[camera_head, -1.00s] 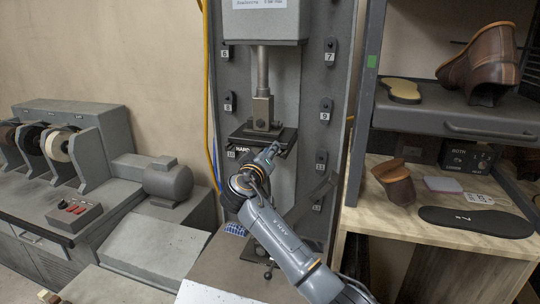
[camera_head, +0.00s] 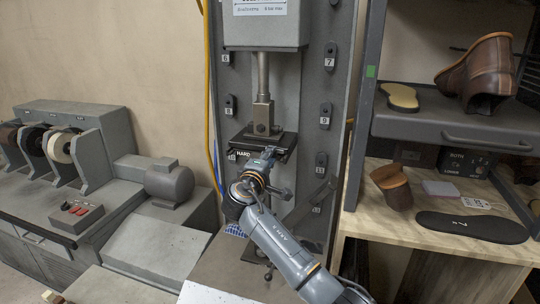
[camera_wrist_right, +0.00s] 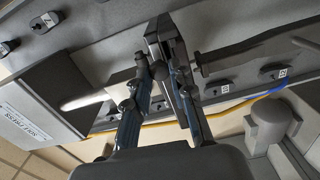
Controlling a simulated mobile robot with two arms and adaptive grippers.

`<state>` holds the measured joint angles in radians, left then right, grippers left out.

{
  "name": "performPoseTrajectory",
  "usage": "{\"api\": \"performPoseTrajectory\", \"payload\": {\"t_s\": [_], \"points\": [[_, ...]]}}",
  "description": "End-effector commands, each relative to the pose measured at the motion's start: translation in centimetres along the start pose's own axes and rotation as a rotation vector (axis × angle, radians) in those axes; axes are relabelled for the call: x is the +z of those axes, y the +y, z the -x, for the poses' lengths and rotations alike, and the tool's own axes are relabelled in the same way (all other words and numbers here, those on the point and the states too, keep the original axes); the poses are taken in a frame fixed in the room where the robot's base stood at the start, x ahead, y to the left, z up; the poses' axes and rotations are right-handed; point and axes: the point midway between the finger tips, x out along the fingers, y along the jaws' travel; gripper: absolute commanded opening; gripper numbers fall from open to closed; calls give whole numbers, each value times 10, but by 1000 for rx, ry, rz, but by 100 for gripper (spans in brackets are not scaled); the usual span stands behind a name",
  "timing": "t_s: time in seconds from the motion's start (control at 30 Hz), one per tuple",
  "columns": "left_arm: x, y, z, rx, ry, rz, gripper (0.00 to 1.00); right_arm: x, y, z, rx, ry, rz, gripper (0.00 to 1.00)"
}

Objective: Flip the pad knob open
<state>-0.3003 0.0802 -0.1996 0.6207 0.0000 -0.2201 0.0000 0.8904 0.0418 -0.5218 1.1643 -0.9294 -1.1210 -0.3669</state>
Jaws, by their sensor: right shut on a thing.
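The press pad (camera_head: 284,139) is a dark flat plate marked HARD at its front edge. It sits under the metal ram (camera_head: 263,112) of the grey press. My right gripper (camera_head: 269,156) reaches up from below at the pad's front edge and hides part of it. My left gripper is out of view.
Numbered black holders line the press column (camera_head: 325,140). A yellow hose (camera_head: 206,90) runs down its left side. A grinder bench (camera_head: 60,160) stands at the left. A shelf (camera_head: 450,122) with shoes and soles stands close at the right.

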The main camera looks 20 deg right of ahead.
Motion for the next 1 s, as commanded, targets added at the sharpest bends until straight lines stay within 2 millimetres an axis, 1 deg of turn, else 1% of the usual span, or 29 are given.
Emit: {"api": "performPoseTrajectory", "payload": {"t_s": [0.2, 0.67, 0.7, 0.77, 0.8, 1.0], "points": [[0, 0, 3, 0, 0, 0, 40, -1, 0, 0, 0, 3, 49, 0], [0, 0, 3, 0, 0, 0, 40, -1, -1, 0, 0, 2, 60, 0], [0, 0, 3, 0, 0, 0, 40, -1, -1, 0, -1, 2, 60, 29], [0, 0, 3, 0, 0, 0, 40, -1, -1, 0, -1, 2, 59, 41], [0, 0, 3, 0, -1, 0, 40, -1, -1, 0, -1, 2, 59, 44], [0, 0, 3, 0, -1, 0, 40, 0, -1, 0, 0, 1, 58, 44]]}}
